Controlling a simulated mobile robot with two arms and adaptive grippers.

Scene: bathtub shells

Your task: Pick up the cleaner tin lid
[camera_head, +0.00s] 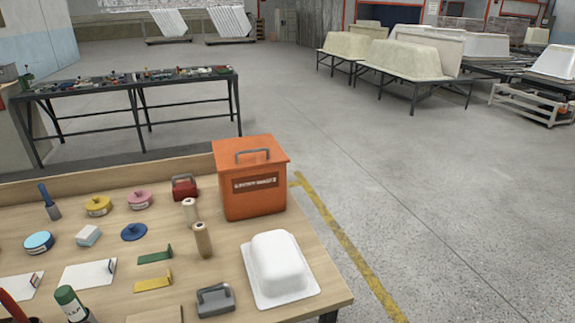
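Several round, low tins or lids lie on the wooden table. A yellow one with a pale label (98,206) and a pink one (140,200) are towards the back, each with a small raised top. A light blue one with a white rim (38,242) is at the left. A flatter dark blue round piece (133,232) lies in front of the pink one. No label is readable, so I cannot tell which is the cleaner tin lid. Neither of my grippers is in view.
An orange box with a grey handle (252,190) stands at the back right. Two upright rollers (202,239), a white tub model (276,266), a grey handled block (215,299) and a green-capped bottle (70,301) share the table. A back ledge (100,184) borders it.

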